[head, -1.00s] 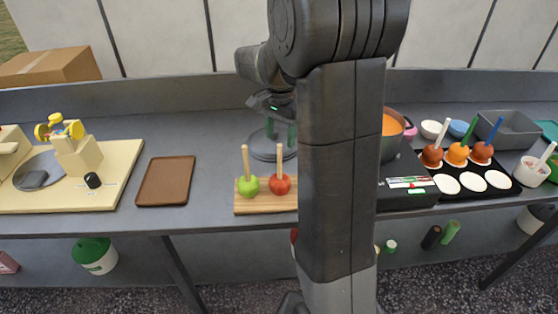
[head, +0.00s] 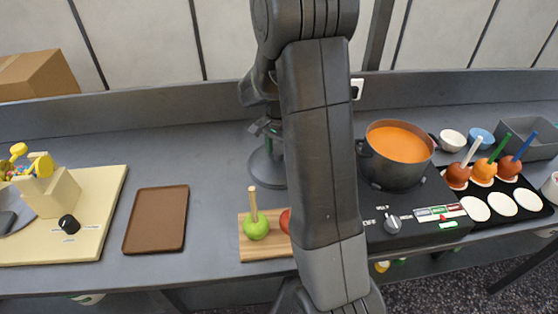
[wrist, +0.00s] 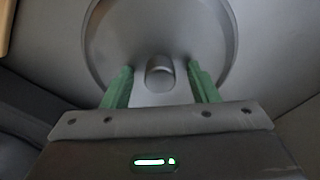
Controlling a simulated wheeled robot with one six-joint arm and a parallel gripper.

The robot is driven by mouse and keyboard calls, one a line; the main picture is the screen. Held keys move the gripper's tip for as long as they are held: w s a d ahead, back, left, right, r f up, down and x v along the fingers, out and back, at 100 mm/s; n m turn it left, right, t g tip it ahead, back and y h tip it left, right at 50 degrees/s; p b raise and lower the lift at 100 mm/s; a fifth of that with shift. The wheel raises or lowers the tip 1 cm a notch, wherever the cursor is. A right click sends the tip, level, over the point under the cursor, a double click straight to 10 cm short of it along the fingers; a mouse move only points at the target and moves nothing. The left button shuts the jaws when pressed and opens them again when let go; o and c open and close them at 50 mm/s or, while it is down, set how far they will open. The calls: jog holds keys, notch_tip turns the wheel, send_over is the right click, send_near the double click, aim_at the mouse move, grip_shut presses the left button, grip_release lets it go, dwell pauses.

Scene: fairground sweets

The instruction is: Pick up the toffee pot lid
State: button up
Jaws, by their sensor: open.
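The toffee pot lid is a round grey metal lid with a short knob in its middle. It lies flat on the grey counter, and its left part shows in the head view (head: 262,170), the rest hidden behind my arm. In the wrist view the lid (wrist: 115,45) fills the upper middle. My gripper (wrist: 161,78) is open, with its green fingers on either side of the knob and apart from it. In the head view my gripper is mostly hidden behind my arm. The toffee pot (head: 398,141), full of orange toffee, stands uncovered on the black hob (head: 415,224).
A green apple on a stick (head: 256,228) and a red one partly hidden sit on a wooden board (head: 262,254) in front of the lid. A brown tray (head: 156,220) lies to the left. Toffee apples (head: 484,171) stand on a black tray at the right.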

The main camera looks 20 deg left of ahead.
jog(key=shift+c, duration=0.2)
jog(key=c, duration=1.1)
jog(key=shift+r, duration=0.1)
